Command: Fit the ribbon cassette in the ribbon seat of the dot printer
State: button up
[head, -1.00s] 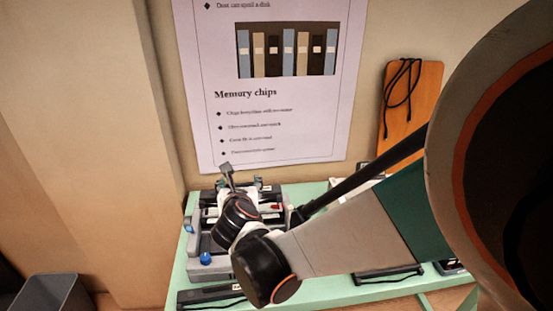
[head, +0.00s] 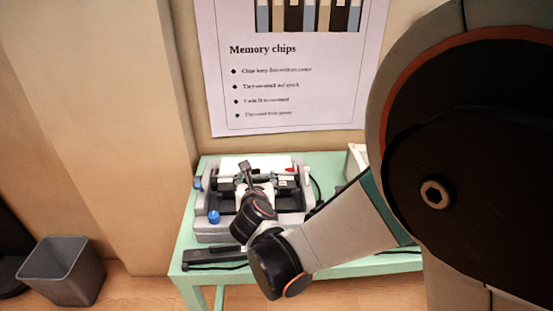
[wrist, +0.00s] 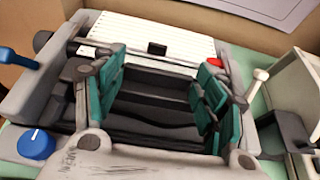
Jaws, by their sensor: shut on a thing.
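The dot printer (head: 212,232) stands on the green table, a grey body with a blue knob and white paper at its back. It also fills much of the wrist view, with its blue knob (wrist: 36,146) at left. My gripper (head: 248,178) is over the printer's middle in the head view. In the wrist view my gripper (wrist: 158,92), with teal finger pads, is shut on a dark piece between the pads, which I take for the ribbon cassette (wrist: 152,92). The ribbon seat is largely hidden beneath it, and I cannot tell whether the cassette touches it.
A blue lever (wrist: 18,58) and a red button (wrist: 214,62) sit on the printer's two sides. A dark flat bar (head: 210,256) with a cable lies at the table's front. A pale box (head: 356,160) stands right of the printer. A grey bin (head: 62,272) is on the floor.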

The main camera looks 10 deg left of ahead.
jog(key=shift+f, duration=0.65)
jog(key=shift+f, duration=0.4)
jog(key=shift+f, duration=0.2)
jog(key=o, duration=1.1)
